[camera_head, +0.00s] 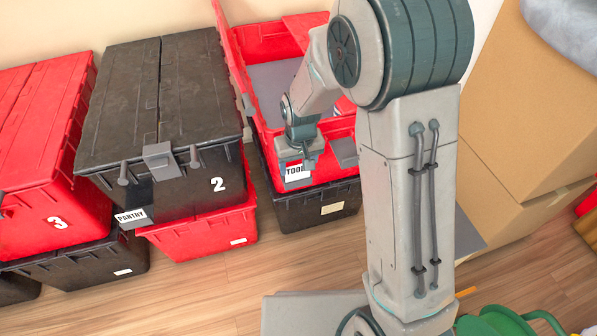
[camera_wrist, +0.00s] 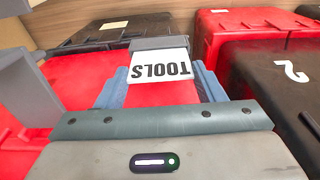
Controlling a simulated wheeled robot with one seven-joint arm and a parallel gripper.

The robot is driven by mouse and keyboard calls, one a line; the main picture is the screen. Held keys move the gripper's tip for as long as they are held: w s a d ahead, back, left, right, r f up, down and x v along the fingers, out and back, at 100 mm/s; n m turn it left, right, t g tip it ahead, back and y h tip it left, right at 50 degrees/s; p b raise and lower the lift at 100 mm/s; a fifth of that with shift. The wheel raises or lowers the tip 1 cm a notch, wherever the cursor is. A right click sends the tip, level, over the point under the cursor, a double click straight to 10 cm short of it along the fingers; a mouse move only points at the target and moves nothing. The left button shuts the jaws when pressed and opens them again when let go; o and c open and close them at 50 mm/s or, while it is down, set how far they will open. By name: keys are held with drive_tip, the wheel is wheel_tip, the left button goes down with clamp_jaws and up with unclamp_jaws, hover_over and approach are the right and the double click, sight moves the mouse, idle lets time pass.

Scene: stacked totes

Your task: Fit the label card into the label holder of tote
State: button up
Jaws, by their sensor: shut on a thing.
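The label card (camera_head: 297,173) is white with black lettering. In the wrist view the card (camera_wrist: 160,58) reads TOOLS upside down. My gripper (camera_head: 297,160) is shut on the card, with its blue fingers at the card's two sides in the wrist view (camera_wrist: 160,85). It holds the card at the front wall of the open red tote (camera_head: 342,152). A grey strip (camera_wrist: 160,43) lies along the card's far edge in the wrist view. I cannot tell whether this is the label holder or whether the card is in it. The holder is otherwise hidden by my gripper and the card.
The red tote stands on a black tote (camera_head: 300,212). To its left is a black tote (camera_head: 195,185) marked 2 with a PANTRY card (camera_head: 131,216), then a red tote (camera_head: 50,205) marked 3. Cardboard boxes (camera_head: 530,110) stand at the right. The wooden floor (camera_head: 220,285) in front is clear.

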drive_tip(key=shift+f, duration=1.05)
drive_tip(key=shift+f+b, duration=0.25)
drive_tip(key=shift+b, duration=0.1)
drive_tip(key=o, duration=0.9)
drive_tip(key=shift+r, duration=0.1)
drive_tip(key=shift+o, duration=0.2)
drive_tip(key=shift+r, duration=0.1)
wheel_tip(320, 180, up, 12)
drive_tip(key=s+p, duration=0.1)
drive_tip(key=p, duration=0.4)
drive_tip(key=s+d+r+m, duration=0.1)
drive_tip(key=s+d+r, duration=0.2)
drive_tip(key=s+d, duration=0.3)
drive_tip(key=s+d+r+m, duration=0.2)
drive_tip(key=s+d+r, duration=0.2)
drive_tip(key=s+d, duration=0.3)
drive_tip(key=s, duration=0.4)
drive_tip(key=shift+s+d, duration=0.25)
drive_tip(key=shift+s, duration=0.05)
